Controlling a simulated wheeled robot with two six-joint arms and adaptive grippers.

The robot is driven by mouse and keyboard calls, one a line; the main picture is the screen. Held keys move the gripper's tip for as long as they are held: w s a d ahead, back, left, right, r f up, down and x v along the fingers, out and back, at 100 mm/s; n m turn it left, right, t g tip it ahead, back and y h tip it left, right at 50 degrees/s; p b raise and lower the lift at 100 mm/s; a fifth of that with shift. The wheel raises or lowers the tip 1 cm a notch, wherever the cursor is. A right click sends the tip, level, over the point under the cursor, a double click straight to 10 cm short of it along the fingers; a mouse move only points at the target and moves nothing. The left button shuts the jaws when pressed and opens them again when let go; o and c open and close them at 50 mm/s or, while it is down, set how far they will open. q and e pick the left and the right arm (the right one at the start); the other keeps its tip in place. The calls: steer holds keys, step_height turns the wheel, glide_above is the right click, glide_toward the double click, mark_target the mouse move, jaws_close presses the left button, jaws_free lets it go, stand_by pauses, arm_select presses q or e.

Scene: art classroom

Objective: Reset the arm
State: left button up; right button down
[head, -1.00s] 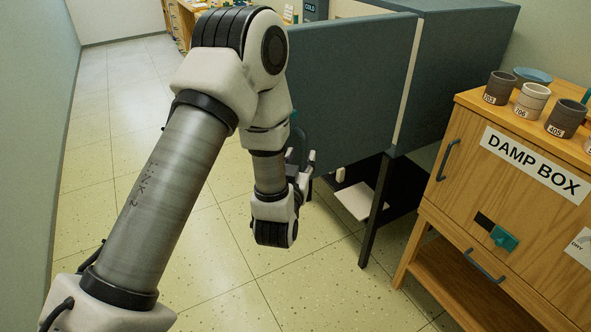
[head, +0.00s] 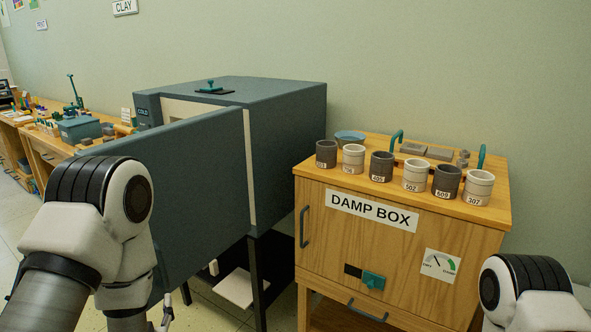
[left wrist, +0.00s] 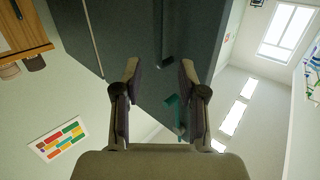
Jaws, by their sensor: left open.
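My left arm (head: 95,220) comes in at the lower left of the head view, bent at its white joint. My left gripper is mostly cut off there; only a fingertip shows beside the lower edge of the blue-grey kiln door (head: 190,175). In the left wrist view, my left gripper (left wrist: 158,66) has its two fingers apart with nothing held between them. A dark panel and a teal part (left wrist: 172,110) show beyond the fingers; I cannot tell whether they touch. My right arm (head: 525,285) shows only as a white joint at lower right; its gripper is hidden.
The kiln (head: 290,135) stands with its door swung out towards my left arm. The damp box (head: 400,255) stands to its right, with several numbered cups (head: 381,167) and a blue bowl (head: 350,138) on top. A workbench (head: 45,147) runs along the far left.

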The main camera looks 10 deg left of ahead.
arm_select(q)
steer(key=s+d+f+m+g+h+p, duration=0.1)
steer(key=s+d+f+g+h+p, duration=0.15)
steer(key=s+f+g, duration=0.65)
steer(key=s+d+f+m+g+h+p, duration=0.1)
steer(key=s+d+f+g+h, duration=0.15)
steer(key=s+f, duration=0.75)
steer(key=s+d+f+m+g+h, duration=0.1)
steer(key=s+d+f+g, duration=0.2)
steer(key=s+f+g, duration=0.1)
steer(key=shift+s+f+m+h, duration=0.3)
steer(key=shift+s+f+m, duration=0.1)
steer(key=shift+s+f, duration=0.3)
arm_select(e)
step_height(320, 180, up, 4)
steer(key=shift+r, duration=0.1)
